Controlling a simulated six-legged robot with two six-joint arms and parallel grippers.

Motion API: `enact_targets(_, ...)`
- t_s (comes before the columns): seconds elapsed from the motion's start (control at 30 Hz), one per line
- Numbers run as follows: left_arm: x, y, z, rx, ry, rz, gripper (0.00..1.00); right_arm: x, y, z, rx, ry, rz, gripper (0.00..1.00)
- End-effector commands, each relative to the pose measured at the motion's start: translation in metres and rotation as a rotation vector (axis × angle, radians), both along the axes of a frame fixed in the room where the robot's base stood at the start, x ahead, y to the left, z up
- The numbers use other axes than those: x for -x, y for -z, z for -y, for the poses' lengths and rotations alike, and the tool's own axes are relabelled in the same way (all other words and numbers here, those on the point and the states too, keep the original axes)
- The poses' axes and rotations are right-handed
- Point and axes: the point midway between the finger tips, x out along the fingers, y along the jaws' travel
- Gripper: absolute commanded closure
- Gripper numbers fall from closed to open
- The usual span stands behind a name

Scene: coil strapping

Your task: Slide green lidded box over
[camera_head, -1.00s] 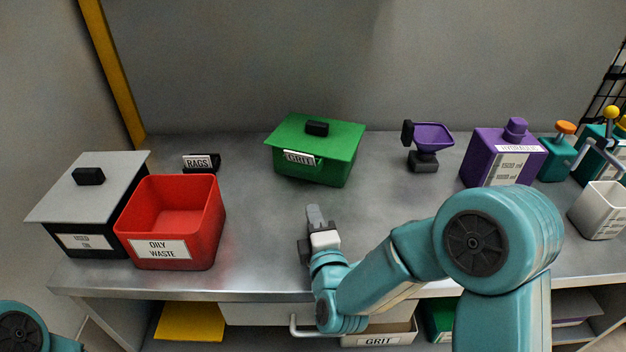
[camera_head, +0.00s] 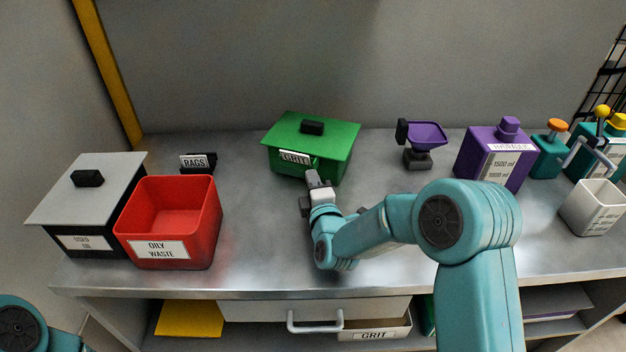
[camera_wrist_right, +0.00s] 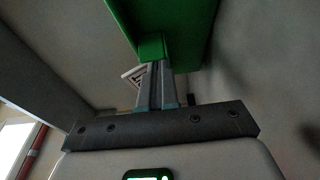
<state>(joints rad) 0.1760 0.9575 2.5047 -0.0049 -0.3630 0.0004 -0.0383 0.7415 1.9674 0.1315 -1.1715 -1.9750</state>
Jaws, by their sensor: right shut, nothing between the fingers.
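The green lidded box (camera_head: 330,138) stands on the metal bench near the back wall. It has a black lid knob and a white label on its front. My right gripper (camera_head: 312,177) is shut and empty, with its fingertips at the front face of the box, just below the label. In the right wrist view the shut fingers (camera_wrist_right: 158,85) reach up to the green box (camera_wrist_right: 165,25); they look close to or touching it. Only part of my left arm shows at the lower left, and its gripper is out of view.
A red oily waste bin (camera_head: 168,222) and a grey-lidded black box (camera_head: 85,205) stand at left, with a rags label holder (camera_head: 197,163) behind. A purple scoop-topped stand (camera_head: 425,137), purple bottle (camera_head: 495,158) and white cup (camera_head: 592,207) stand at right. Bench is clear between bin and box.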

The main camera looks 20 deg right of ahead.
Motion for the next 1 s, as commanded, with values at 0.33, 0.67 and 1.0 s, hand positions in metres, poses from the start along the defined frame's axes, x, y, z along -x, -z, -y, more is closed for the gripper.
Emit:
enact_targets(0.33, 0.0, 0.031, 0.0, 0.0, 0.0, 0.0, 1.0, -0.028, 0.005, 0.035, -0.001, 0.005, 0.004, 1.0)
enact_targets(0.67, 0.0, 0.033, 0.0, 0.0, 0.0, 0.0, 1.0, -0.036, 0.0, 0.044, 0.0, 0.0, -0.001, 1.0)
enact_targets(1.0, 0.0, 0.035, 0.0, 0.0, 0.0, 0.0, 1.0, -0.036, 0.0, 0.044, 0.0, 0.0, 0.0, 1.0)
